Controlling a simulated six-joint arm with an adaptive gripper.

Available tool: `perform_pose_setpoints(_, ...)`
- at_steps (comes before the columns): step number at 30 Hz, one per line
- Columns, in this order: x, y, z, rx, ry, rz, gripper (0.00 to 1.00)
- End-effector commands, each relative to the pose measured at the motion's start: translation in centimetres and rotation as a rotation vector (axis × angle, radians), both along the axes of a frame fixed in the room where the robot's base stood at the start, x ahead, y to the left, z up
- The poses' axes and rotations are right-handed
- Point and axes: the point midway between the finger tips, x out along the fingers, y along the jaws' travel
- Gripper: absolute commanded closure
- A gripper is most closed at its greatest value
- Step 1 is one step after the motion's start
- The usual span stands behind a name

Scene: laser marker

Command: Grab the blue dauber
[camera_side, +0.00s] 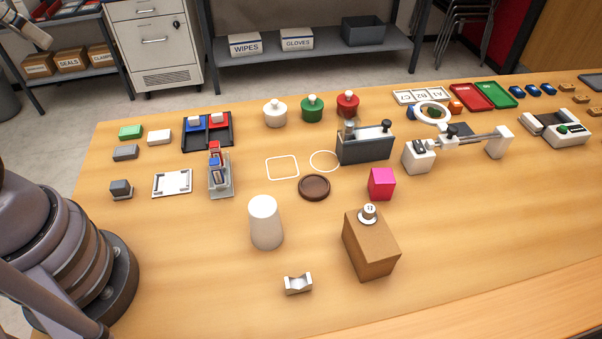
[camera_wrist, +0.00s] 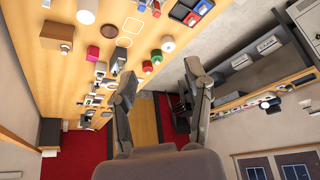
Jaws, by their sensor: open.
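White, green and red (camera_side: 347,106) lidded jars line the back. Small blocks (camera_side: 126,154) lie left of the rack.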

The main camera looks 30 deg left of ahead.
Motion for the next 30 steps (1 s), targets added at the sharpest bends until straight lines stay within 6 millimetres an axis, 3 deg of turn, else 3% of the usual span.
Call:
perform_pose_setpoints(9,0.0,0.0,-0.1,-0.004,0.011,0.003,0.46)
perform_pose_setpoints(14,0.5,-0.6,-2.3,-0.076,0.170,0.032,0.46)
perform_pose_setpoints(21,1.3,-3.2,-7.8,-0.410,0.635,0.155,0.46)
perform_pose_setpoints(30,4.4,-5.8,-12.1,-1.012,1.042,0.398,0.46)
